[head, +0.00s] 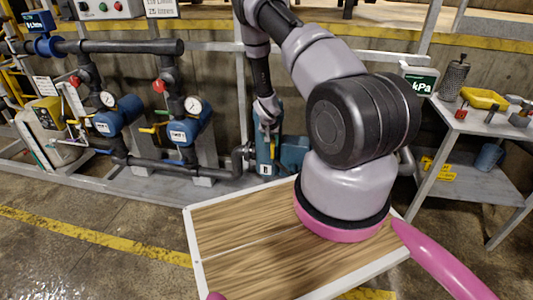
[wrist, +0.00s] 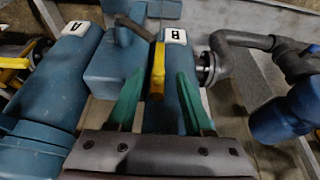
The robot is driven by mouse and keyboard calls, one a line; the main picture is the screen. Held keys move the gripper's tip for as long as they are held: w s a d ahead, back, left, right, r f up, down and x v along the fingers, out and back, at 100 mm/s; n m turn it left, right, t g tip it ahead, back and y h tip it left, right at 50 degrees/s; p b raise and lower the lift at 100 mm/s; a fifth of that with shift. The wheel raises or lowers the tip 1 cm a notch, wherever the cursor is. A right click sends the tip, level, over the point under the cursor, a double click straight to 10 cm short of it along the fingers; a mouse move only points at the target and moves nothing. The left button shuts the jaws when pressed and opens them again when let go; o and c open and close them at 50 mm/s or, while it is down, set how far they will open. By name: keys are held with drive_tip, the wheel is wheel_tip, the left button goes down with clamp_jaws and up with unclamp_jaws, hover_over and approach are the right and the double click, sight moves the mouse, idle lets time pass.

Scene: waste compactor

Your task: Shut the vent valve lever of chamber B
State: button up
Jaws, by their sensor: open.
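Chamber B (wrist: 175,36) is a blue housing with a white label marked B, in the middle of the wrist view. It also shows below my arm's end in the head view (head: 266,158). A yellow lever (wrist: 157,72) stands on chamber B and runs up and down in the wrist picture. My gripper (wrist: 158,82) has two green fingers, spread apart with the lever between them in the picture. A gap shows on each side of the lever. I cannot tell how deep the lever sits between the fingers. In the head view my gripper (head: 267,122) is above chamber B, its fingers hard to make out.
Chamber A (wrist: 76,30), also blue, lies left of chamber B. A grey pipe (wrist: 245,40) bends on the right. In the head view, blue pumps with gauges (head: 118,112) stand left and a shelf cart (head: 478,122) stands right.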

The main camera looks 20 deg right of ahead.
sight(272, 150)
drive_tip(key=x, duration=0.9)
drive_tip(key=shift+f, duration=0.25)
clamp_jaws()
idle(1.0)
